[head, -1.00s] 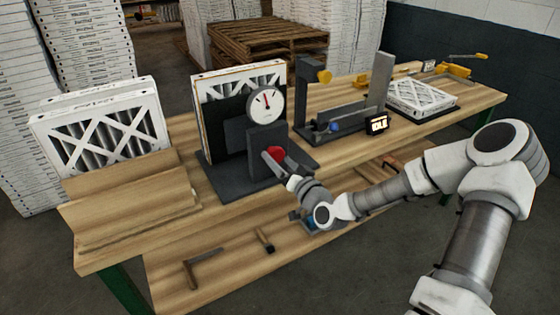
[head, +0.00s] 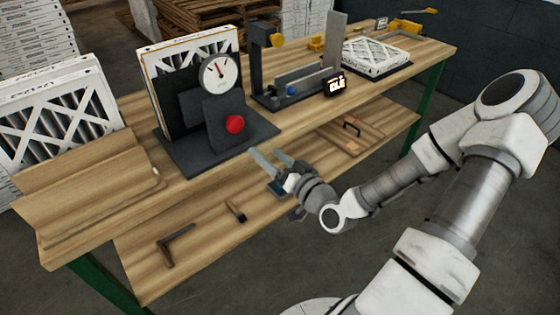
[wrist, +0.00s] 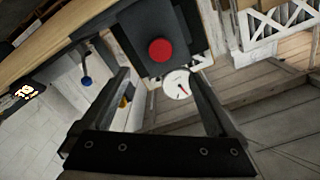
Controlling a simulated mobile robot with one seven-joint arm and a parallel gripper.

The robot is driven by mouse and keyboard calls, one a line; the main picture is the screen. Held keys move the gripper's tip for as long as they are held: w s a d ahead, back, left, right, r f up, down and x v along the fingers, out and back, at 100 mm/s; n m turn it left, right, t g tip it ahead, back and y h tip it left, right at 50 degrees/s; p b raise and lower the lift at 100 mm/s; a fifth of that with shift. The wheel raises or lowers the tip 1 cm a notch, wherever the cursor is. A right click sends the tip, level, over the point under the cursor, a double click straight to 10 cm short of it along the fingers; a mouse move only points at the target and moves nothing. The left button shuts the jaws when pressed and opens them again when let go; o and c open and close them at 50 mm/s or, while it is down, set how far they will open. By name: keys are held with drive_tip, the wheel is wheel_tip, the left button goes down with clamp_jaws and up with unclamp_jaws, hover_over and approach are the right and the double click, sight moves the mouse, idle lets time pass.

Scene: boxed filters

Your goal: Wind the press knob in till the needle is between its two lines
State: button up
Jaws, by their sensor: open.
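The press (head: 208,108) is a dark grey fixture on the bench, with a boxed filter (head: 170,62) standing upright behind it. Its red knob (head: 235,124) is on the front face and also shows in the wrist view (wrist: 160,50). The round white gauge (head: 220,74) sits above the knob, with a red needle pointing up and slightly left in the head view. The gauge also shows in the wrist view (wrist: 177,85), too small to read its lines. My gripper (head: 272,157) is open and empty, in front of the bench edge, apart from the knob and to its lower right.
More filters (head: 55,110) stand in a wooden holder (head: 85,170) at left. A second fixture with a blue knob (head: 291,89) and a small lit display (head: 335,84) stand to the right. A lower shelf (head: 200,235) holds tools.

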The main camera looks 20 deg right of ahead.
drive_tip(key=shift+p+v, duration=2.05)
drive_tip(key=shift+p, duration=0.05)
drive_tip(key=shift+r, duration=0.1)
